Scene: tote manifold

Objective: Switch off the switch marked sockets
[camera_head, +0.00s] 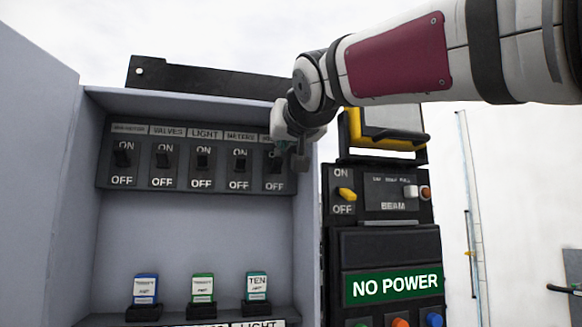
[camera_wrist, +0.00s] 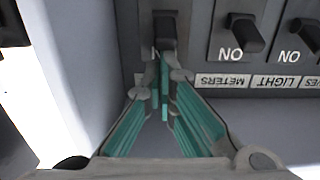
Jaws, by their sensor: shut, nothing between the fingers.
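A dark switch panel (camera_head: 183,184) in the grey cabinet carries a row of black toggles, each with ON above and OFF below. Labels VALVES, LIGHT and METERS are readable; the leftmost is too blurred. No label reading sockets is legible. The rightmost switch (camera_head: 274,166) is partly behind my gripper (camera_head: 300,160), and its label is covered. In the wrist view, turned upside down, that switch (camera_wrist: 164,30) stands just beyond my gripper (camera_wrist: 163,85). Its teal fingers are shut, with nothing between them, tips at or very near the toggle; contact is unclear.
The METERS switch (camera_wrist: 243,32) is close beside. The cabinet's right wall (camera_head: 306,230) is near my gripper. Several small labelled blocks, one green (camera_head: 202,288), stand on the shelf below. A dark unit with a NO POWER sign (camera_head: 394,286) and yellow lever (camera_head: 346,194) stands right.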

